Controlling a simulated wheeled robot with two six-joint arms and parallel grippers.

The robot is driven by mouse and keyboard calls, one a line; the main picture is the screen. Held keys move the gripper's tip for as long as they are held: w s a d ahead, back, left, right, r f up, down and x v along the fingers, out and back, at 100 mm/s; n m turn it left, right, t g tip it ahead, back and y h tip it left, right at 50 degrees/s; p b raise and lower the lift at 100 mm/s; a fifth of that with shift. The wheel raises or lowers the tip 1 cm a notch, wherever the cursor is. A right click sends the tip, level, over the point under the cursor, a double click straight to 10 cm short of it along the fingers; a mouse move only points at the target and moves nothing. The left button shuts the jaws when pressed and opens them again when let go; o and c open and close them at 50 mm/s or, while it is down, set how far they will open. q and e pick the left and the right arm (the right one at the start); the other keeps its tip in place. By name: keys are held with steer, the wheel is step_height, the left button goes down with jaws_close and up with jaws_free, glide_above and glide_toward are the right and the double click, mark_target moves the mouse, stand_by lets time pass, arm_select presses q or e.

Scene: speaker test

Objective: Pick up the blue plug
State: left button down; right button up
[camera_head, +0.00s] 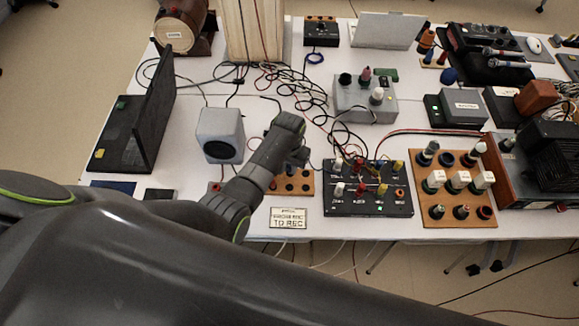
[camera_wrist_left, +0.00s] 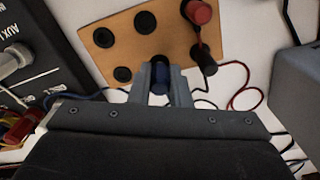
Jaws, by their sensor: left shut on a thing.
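My left gripper (camera_head: 298,158) is over the small wooden socket board (camera_head: 305,185), just left of the black mixer box. In the left wrist view its two fingers (camera_wrist_left: 160,84) are shut on the blue plug (camera_wrist_left: 160,77), a dark blue cylinder between them. The board (camera_wrist_left: 165,45) shows there with several black sockets, and the plug overlaps its near edge. I cannot tell whether the plug is clear of its socket. My right gripper is not in view.
A red plug (camera_wrist_left: 199,12) and a black plug (camera_wrist_left: 203,60) stand on the board beside the fingers. The black box (camera_head: 368,190) with colored plugs, a grey speaker (camera_head: 220,128) and a sign (camera_head: 288,218) are close by. Loose cables lie behind.

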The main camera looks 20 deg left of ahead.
arm_select(q)
step_height(320, 180, up, 9)
steer(key=shift+r, duration=0.1)
stand_by(0.4)
step_height(320, 180, up, 4)
steer(key=p, duration=0.5)
stand_by(0.4)
stand_by(0.3)
